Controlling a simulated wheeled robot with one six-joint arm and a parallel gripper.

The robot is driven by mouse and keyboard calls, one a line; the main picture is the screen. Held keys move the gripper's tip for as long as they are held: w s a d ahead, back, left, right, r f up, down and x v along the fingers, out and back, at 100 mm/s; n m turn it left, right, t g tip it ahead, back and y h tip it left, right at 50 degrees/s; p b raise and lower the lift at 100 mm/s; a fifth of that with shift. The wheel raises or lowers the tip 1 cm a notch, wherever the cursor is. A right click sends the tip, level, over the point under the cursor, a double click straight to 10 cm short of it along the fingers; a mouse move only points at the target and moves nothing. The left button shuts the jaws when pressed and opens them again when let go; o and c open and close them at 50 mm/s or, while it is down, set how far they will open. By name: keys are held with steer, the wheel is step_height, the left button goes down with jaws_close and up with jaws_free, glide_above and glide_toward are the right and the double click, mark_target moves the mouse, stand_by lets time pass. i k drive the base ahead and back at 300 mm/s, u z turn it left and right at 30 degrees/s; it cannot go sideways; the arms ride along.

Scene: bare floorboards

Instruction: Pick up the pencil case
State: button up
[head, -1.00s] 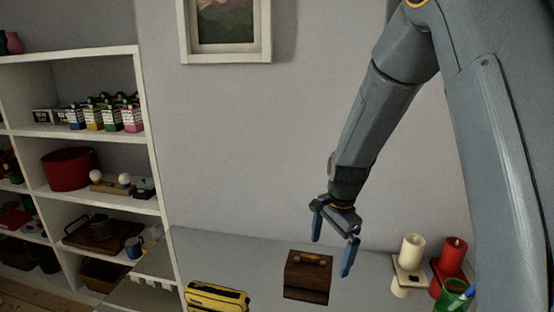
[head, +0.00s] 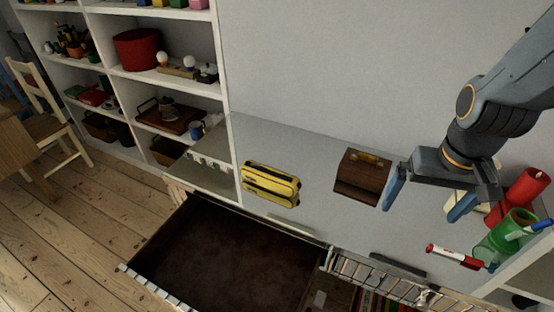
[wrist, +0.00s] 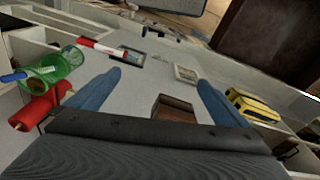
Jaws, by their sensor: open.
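The pencil case looks to be the yellow and black zipped pouch (head: 270,184) lying on the grey surface in the head view. It also shows at the right of the wrist view (wrist: 252,104). My gripper (head: 428,202) is open and empty, to the right of the pouch and apart from it. Its blue fingers also show in the wrist view (wrist: 158,88). A brown wooden box (head: 361,177) with a handle stands between the pouch and my gripper.
An open dark drawer (head: 225,255) lies in front of the surface. White shelves (head: 222,70) stand at the left.

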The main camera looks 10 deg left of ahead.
mark_target(269, 178)
steer(key=z, duration=1.15)
steer(key=k, duration=1.5)
steer(key=u, duration=1.15)
steer(key=i, duration=1)
